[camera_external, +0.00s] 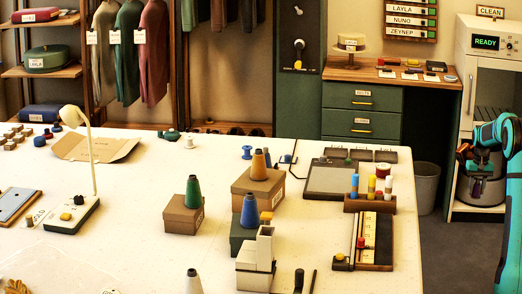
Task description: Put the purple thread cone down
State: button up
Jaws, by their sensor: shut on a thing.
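My gripper (466,154) is at the right edge, at the end of my teal arm, in front of the white cabinet and off the table's right side. No purple cone shows on the table. A green cone (193,192) and an orange-brown cone (259,165) stand on brown boxes. A blue cone (250,210) stands on a dark green box. A pale cone (193,282) stands at the front edge.
The white table (130,235) has free room left of the boxes. A wooden rack with colored tubes (370,203), a grey tray (341,179) and a long case (367,240) fill its right side. A lamp (76,213) stands left. A bin (426,188) stands on the floor.

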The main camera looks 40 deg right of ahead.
notch_tip(320, 180, up, 33)
jog(key=w+a+n, duration=0.2)
jog(key=w+a, duration=0.5)
jog(key=a, duration=0.5)
jog(key=w+a+n, duration=0.2)
jog(key=w+a, duration=0.5)
jog(key=a, duration=0.5)
jog(key=w+a+n, duration=0.3)
jog(key=a+n, duration=0.1)
jog(key=a, duration=2.1)
jog(key=s+a+n, duration=0.2)
jog(key=s+a, duration=0.1)
jog(key=a, duration=1.1)
jog(key=s+a+n, duration=0.2)
jog(key=s+a, duration=0.1)
jog(key=a, duration=1.2)
jog(key=s+a+n, duration=0.4)
jog(key=s+a, duration=0.8)
jog(key=a, duration=0.5)
jog(key=shift+w+d+f, duration=0.1)
jog(key=shift+w+f, duration=0.05)
jog(key=shift+f, duration=7.45)
jog(key=shift+f, duration=0.1)
